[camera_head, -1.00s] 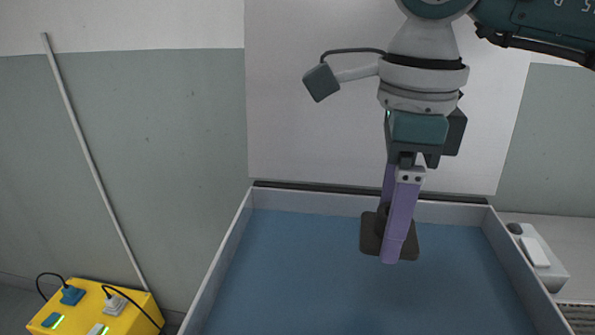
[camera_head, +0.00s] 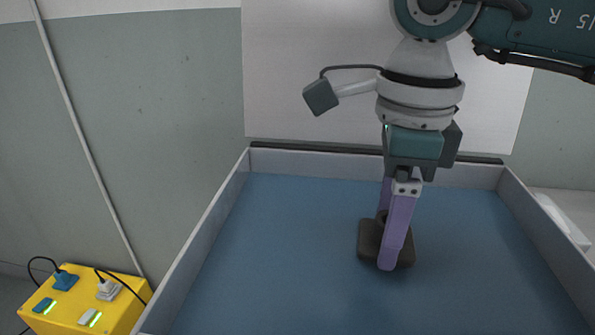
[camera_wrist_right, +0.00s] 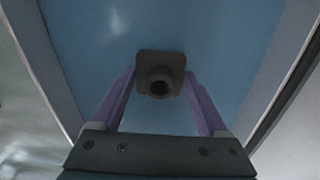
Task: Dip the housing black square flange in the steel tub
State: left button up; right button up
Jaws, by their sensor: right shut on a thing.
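The black square flange housing (camera_head: 369,243) is a dark square plate with a round hollow boss, which shows in the right wrist view (camera_wrist_right: 160,60). My right gripper (camera_head: 392,238) points down with its purple fingers shut on the housing's boss. It holds the housing over the blue interior of the steel tub (camera_head: 208,225), within the tub's walls and right of its middle. I cannot tell whether the housing touches the blue surface or is under it. The fingers also show on both sides of the housing in the right wrist view (camera_wrist_right: 160,98). My left gripper is not in view.
A yellow box (camera_head: 122,318) with plugs, black cables and lit switches stands left of the tub. A pale rod (camera_head: 82,140) leans on the wall behind it. A white panel (camera_head: 290,90) stands behind the tub. The tub's left half is clear.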

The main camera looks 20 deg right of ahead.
jog(key=shift+f+b, duration=3)
jog(key=shift+f, duration=0.7)
jog(key=shift+r, duration=0.1)
jog(key=shift+r+p, duration=2.2)
jog(key=shift+r, duration=0.45)
jog(key=shift+r+p, duration=2.7)
jog(key=shift+r, duration=0.95)
